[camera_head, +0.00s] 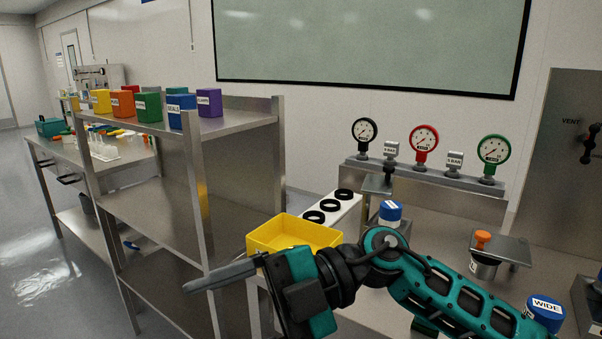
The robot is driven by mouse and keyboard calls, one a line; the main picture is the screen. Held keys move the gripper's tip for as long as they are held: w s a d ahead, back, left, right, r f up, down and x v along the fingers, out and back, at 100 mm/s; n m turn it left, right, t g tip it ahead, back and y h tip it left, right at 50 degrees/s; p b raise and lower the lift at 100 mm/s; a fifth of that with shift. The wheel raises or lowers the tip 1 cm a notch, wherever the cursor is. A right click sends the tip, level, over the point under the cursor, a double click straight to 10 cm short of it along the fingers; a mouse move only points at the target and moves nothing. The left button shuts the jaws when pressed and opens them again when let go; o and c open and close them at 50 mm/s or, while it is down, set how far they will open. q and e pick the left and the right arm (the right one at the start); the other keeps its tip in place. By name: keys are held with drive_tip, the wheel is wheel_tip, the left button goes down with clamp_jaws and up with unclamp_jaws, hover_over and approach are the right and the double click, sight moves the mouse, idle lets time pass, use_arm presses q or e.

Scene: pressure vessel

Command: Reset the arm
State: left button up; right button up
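My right arm (440,290), teal and black, comes in from the lower right and stretches across the bench to the left. Its gripper (205,280) points left, in front of the metal shelf rack. The grey fingers overlap from this side, so I cannot tell whether they are open or shut. No object shows at the fingertips. My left gripper is out of view.
A yellow bin (290,232) sits just behind my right gripper, beside a white holder with black rings (330,205). Gauges (424,138) stand on the bench, with blue-capped jars (390,211). The shelf rack (235,118) carries coloured boxes. Floor at left is clear.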

drive_tip(key=w+d+m+t+y, duration=0.3)
drive_tip(key=w+m+t+y, duration=0.4)
drive_tip(key=m+t, duration=0.45)
drive_tip(key=w+d+f+m+t+h, duration=0.3)
drive_tip(key=d+f+m+t+h, duration=0.6)
drive_tip(key=m+t, duration=0.35)
drive_tip(key=s+d+f+m+g+h, duration=0.2)
drive_tip(key=s+d+f+h, duration=0.1)
drive_tip(key=f, duration=0.6)
drive_tip(key=s+d+f+m+g+h, duration=0.2)
drive_tip(key=s+d+f, duration=0.4)
drive_tip(key=f, duration=0.3)
drive_tip(key=s+d+f+m+g+h, duration=0.2)
drive_tip(key=f+h, duration=0.4)
drive_tip(key=f, duration=0.3)
drive_tip(key=s+d+m, duration=0.1)
drive_tip(key=s+d, duration=0.1)
drive_tip(key=shift+s+d+f+m, duration=0.2)
drive_tip(key=shift+s+f+m, duration=0.1)
drive_tip(key=shift+s, duration=0.1)
drive_tip(key=shift+r, duration=0.1)
drive_tip(key=shift+c, duration=0.5)
